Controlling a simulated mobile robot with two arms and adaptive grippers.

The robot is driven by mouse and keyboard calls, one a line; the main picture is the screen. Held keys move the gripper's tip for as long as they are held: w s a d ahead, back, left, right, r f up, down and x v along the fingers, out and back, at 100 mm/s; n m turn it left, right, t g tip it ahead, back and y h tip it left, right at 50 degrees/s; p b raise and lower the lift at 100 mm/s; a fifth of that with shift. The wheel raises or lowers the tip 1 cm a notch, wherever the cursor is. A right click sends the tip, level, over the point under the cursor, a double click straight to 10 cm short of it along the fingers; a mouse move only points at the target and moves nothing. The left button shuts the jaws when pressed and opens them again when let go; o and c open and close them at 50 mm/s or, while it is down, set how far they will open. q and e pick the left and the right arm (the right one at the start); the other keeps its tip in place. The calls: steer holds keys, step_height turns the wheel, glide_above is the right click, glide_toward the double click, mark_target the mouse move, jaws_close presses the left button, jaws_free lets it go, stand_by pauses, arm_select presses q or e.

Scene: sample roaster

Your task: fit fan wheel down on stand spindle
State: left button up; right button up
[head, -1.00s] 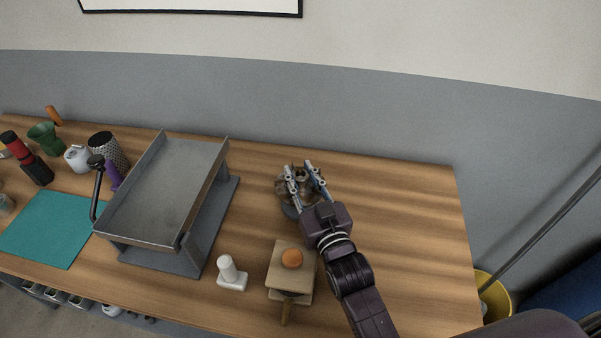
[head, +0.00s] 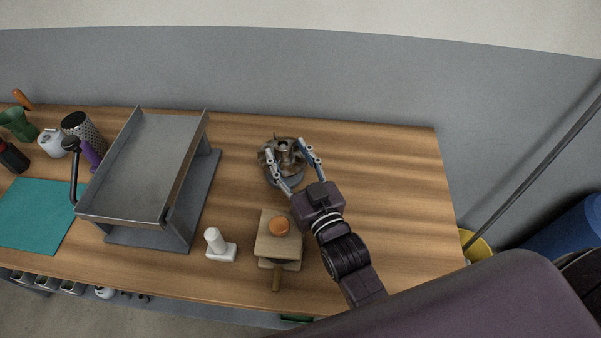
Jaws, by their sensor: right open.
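The fan wheel (head: 284,153), a dull metal bladed wheel with a hub, sits over the round grey stand (head: 288,181) at the back right of the bench. The stand's base shows below it, and the wheel looks roughly level. The spindle is mostly hidden; I cannot tell how far down the wheel sits. My right gripper (head: 289,151) is open, with its fingers apart on either side of the wheel's near part. I cannot tell whether they touch it. My left gripper is not in view.
The bench (head: 390,200) is clear to the right.

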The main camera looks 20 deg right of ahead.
steer(key=s+d, duration=0.1)
steer(key=s, duration=0.7)
steer(key=shift+s, duration=0.3)
